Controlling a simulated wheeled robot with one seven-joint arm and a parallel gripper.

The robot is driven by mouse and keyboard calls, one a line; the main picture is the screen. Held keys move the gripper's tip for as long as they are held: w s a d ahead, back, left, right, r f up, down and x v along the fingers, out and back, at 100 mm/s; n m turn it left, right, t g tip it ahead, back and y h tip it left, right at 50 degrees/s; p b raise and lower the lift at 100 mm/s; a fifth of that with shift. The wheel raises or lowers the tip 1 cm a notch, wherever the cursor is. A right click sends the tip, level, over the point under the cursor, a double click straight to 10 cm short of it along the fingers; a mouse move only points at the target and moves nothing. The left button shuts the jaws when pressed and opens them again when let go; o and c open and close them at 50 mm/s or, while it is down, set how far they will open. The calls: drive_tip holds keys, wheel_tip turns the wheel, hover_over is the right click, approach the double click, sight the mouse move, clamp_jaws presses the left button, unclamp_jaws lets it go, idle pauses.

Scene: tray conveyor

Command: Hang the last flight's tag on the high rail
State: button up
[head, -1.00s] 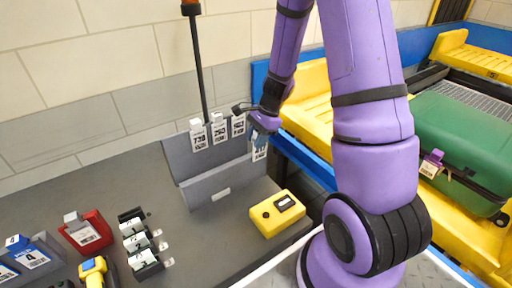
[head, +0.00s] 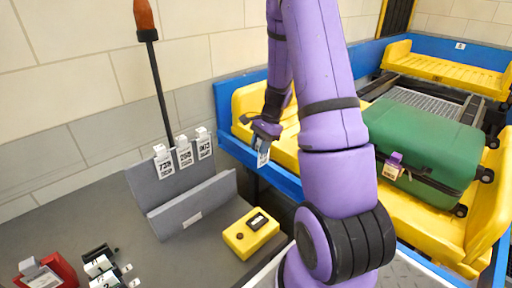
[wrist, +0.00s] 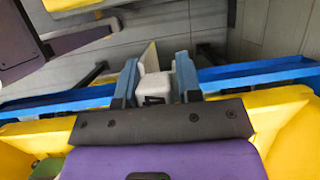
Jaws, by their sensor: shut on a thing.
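My gripper (head: 264,138) is shut on a white tag (head: 262,158), whose printed face hangs below the blue fingers. In the wrist view the white tag clip (wrist: 153,88) sits between my two fingers (wrist: 158,82). The grey high rail (head: 175,185) is the taller back panel at the wall. Three tags hang along its top edge: one reading 739 (head: 164,165), a middle one (head: 185,154) and a right one (head: 204,147). My gripper is right of the rail, apart from it, in front of the blue conveyor edge. The held tag's print is too small to read.
A lower grey panel (head: 195,205) stands in front of the high rail. A yellow box (head: 251,233) lies on the grey counter. A green suitcase (head: 425,145) lies in a yellow conveyor tray (head: 455,235). A black pole (head: 160,90) rises behind the rail.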

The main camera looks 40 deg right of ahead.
drive_tip(key=shift+r, duration=3.25)
